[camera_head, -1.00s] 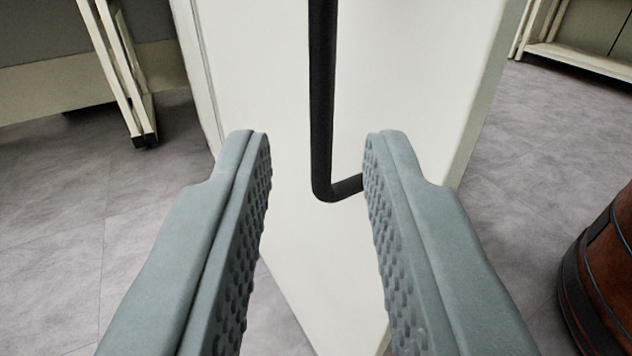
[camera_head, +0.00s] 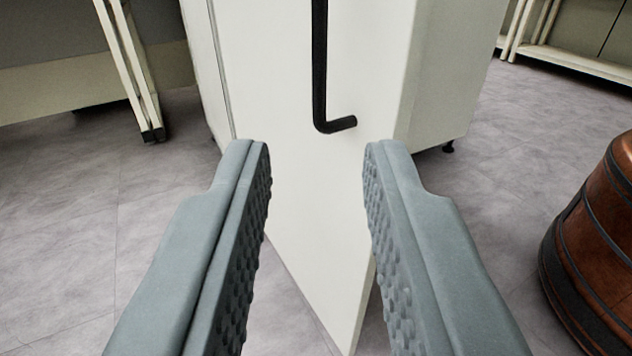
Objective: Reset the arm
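My gripper (camera_head: 315,150) is open and empty, with its two grey textured fingers spread wide. Ahead of it is a white door (camera_head: 345,195) of the cabinet-like machine. A black bar handle (camera_head: 320,65) on the door runs vertically and bends right at its lower end. The handle's lower bend sits just beyond and above the fingertips in the picture, apart from both fingers. The handle's top is cut off by the frame edge.
A brown barrel with dark bands (camera_head: 600,245) stands on the floor at the right. White table legs (camera_head: 135,75) stand at the left, and a pale shelf unit (camera_head: 575,58) at the back right. Grey tiled floor (camera_head: 60,250) is clear at the left.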

